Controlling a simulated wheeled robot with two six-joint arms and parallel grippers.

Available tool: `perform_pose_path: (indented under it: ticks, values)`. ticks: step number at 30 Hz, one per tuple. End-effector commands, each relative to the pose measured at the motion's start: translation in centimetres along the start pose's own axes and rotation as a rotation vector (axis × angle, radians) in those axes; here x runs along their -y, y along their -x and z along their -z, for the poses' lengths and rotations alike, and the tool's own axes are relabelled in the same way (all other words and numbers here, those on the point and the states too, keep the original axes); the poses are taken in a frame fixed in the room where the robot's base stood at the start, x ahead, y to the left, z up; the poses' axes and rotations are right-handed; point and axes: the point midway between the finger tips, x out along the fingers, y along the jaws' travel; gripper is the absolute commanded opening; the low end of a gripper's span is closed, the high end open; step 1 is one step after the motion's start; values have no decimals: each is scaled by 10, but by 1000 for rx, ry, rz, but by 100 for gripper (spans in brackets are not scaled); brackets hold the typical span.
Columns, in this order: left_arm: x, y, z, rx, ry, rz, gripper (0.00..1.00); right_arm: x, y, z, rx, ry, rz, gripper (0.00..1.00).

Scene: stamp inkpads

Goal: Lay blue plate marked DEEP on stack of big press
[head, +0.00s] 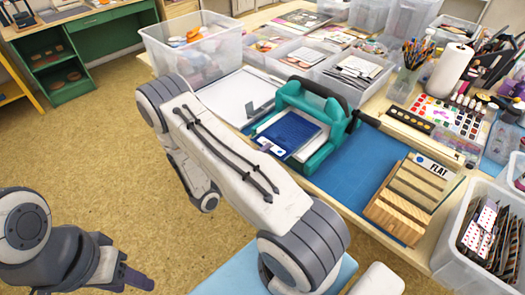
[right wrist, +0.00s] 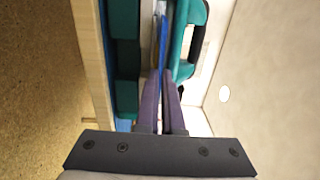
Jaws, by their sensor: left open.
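The big press (head: 318,165) is teal with a dark handle and stands on the table at the middle of the head view. A blue plate (head: 290,131) with a small white label (head: 271,147) lies over its white bed; the label is too small to read. In the right wrist view the plate (right wrist: 163,42) shows edge-on between the purple fingertips of my right gripper (right wrist: 164,78), shut on it. My arm hides this gripper in the head view. My left gripper (head: 138,279) is open and empty at the lower left, over the floor, away from the table.
A wooden block set marked FLAT (head: 405,190) stands on the blue mat (head: 345,165) right of the press. A clear bin (head: 190,60) stands behind left, and a bin of cards (head: 485,235) at right. Paints and pens crowd the back right.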

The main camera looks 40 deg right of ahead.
Motion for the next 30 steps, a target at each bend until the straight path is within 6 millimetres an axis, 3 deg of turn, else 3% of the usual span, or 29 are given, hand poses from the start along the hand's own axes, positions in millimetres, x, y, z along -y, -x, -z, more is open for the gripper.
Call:
perform_pose_path:
  ticks: [8,9,11,21,30]
  values:
    - [0,0,0,0,0,0,50,0,0,0,0,0,0,0]
    - [0,0,0,0,0,0,50,0,0,0,0,0,0,19]
    - [0,0,0,0,0,0,50,0,0,0,0,0,0,39]
    - [0,0,0,0,0,0,50,0,1,0,1,0,0,39]
    - [0,3,0,0,0,0,50,0,18,-1,3,1,-1,39]
